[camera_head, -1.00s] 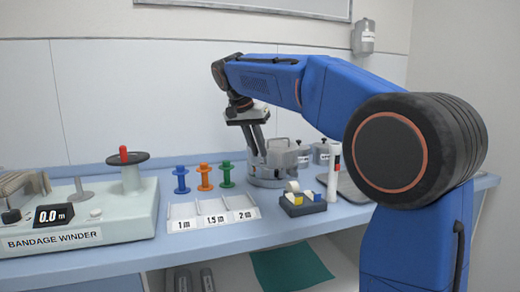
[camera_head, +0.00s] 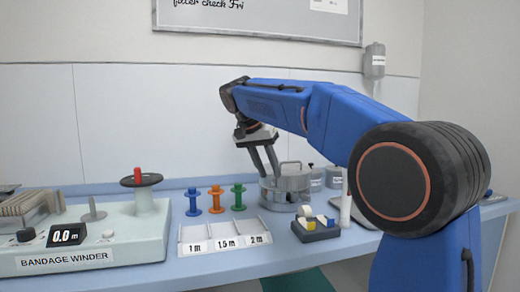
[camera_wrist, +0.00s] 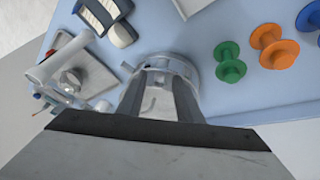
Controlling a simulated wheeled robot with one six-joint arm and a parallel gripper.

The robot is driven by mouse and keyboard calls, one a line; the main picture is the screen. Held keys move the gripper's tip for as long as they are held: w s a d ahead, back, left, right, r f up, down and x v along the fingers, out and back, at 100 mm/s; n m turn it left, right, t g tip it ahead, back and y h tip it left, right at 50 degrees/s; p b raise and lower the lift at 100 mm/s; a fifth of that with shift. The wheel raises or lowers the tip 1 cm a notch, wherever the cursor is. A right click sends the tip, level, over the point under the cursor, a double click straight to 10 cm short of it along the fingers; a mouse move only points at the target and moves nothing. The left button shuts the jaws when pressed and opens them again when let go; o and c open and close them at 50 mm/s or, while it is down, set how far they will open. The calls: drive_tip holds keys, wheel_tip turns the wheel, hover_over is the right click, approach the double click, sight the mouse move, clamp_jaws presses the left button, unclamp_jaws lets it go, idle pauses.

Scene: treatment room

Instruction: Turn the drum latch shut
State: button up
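A round grey metal drum (camera_head: 295,188) stands on the blue bench, with a looped handle on top. My gripper (camera_head: 268,176) is at the drum's left front side, pointing down, with its two fingers apart. In the wrist view the fingers (camera_wrist: 160,105) reach over the near side of the drum (camera_wrist: 180,68), with a gap between them. Pale metal shows in that gap; I cannot tell whether it is the latch or the drum wall. The latch's position and any contact with the fingers are unclear.
Blue, orange and green spools (camera_head: 216,199) and a partitioned tray (camera_head: 224,244) are left of the drum. A tape dispenser (camera_head: 317,231) and white tube (camera_head: 346,205) stand at its front right. Grey canisters (camera_head: 317,178) are behind. The bandage winder (camera_head: 95,247) fills the left.

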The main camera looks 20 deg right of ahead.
drive_tip(key=v, duration=1.6)
drive_tip(key=shift+a+r, duration=0.2)
drive_tip(key=s+d+f+n+t+y, duration=0.1)
drive_tip(key=s+d+f+n, duration=0.25)
drive_tip(key=s+f, duration=0.4)
drive_tip(key=s+d+f+n+y, duration=0.1)
drive_tip(key=s+d+f+n, duration=0.1)
drive_tip(key=s+d+f, duration=0.45)
drive_tip(key=s+f+n+t+y, duration=0.1)
drive_tip(key=s+f, duration=0.9)
drive_tip(key=f, duration=0.4)
drive_tip(key=s+f+n+y, duration=0.1)
drive_tip(key=s+f+n, duration=0.1)
drive_tip(key=s+f, duration=0.9)
wheel_tip(320, 180, down, 4)
drive_tip(key=shift+d+f+t+y, duration=0.2)
drive_tip(key=shift+d+t+y, duration=0.1)
drive_tip(key=shift+t, duration=0.1)
drive_tip(key=shift+s, duration=0.15)
